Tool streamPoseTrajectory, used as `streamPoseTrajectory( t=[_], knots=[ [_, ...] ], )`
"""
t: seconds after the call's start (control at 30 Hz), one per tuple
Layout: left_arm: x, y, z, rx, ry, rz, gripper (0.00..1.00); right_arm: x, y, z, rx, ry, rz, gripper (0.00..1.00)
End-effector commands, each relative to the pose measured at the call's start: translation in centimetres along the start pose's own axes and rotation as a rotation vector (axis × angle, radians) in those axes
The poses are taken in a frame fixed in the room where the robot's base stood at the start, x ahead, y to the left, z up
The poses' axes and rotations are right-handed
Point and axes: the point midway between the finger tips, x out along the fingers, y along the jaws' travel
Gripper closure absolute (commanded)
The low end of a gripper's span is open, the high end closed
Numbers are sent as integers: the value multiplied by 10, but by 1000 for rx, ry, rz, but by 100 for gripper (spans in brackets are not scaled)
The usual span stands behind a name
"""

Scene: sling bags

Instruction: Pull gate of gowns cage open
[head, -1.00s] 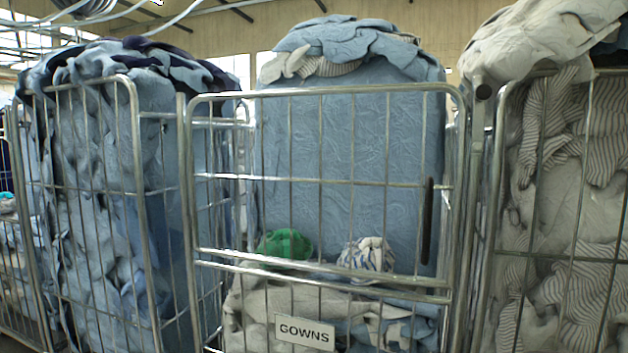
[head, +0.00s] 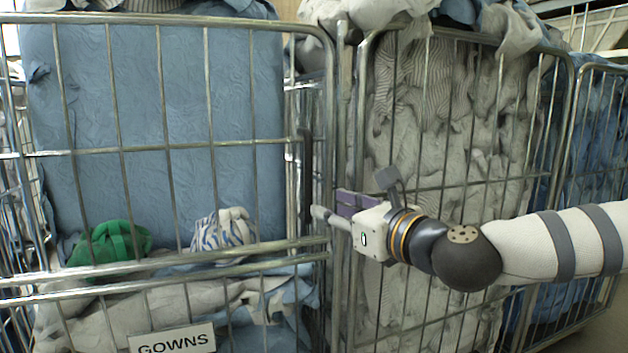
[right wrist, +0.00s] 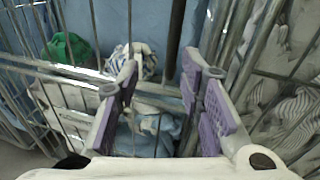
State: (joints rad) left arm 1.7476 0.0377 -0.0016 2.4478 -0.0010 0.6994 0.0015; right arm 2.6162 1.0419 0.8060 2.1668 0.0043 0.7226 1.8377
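The gowns cage gate (head: 160,150) is a grey metal bar frame at the left of the head view, with a white GOWNS sign (head: 172,341) low on it. It appears closed across the cage front. A dark upright handle (head: 306,170) is near the gate's right edge; a dark upright bar, likely the handle, shows in the right wrist view (right wrist: 174,35). My right gripper (head: 330,208) is by that edge, just right of the handle. Its purple-padded fingers (right wrist: 167,75) are spread with the dark bar beyond the gap; contact cannot be told. My left gripper is out of view.
Behind the bars lie a green cloth bundle (head: 110,242), a striped bundle (head: 223,230) and a large blue bag. A cage of grey and striped linen (head: 450,120) stands close on the right, behind my right arm. Floor shows at the lower right.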

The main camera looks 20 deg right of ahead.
Motion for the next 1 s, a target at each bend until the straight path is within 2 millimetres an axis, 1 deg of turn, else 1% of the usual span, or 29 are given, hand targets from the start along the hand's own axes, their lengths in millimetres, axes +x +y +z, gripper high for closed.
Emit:
streamPoseTrajectory(
  t=[0.03,0.07,0.1,0.17,0.27,0.4,0.5,0.6,0.7,0.77,1.0],
  knots=[
    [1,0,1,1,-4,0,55,-1,-8,12,44,-29,-15,65],
    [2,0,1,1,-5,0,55,-2,-12,18,64,-42,-22,65],
    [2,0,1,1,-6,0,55,-2,-14,23,81,-54,-26,65],
    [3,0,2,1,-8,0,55,4,-16,26,90,-60,-29,65],
    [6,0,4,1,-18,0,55,24,-15,24,88,-56,-28,65],
    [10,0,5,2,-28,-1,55,61,-16,25,85,-54,-27,65],
    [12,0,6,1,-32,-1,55,85,-17,27,85,-54,-27,65],
    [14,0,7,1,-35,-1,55,102,-17,29,86,-55,-27,65],
    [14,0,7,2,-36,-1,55,113,-18,30,85,-56,-26,65],
    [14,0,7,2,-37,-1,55,116,-18,31,86,-57,-26,65],
    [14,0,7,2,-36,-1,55,118,-18,31,86,-57,-26,65]
  ],
)
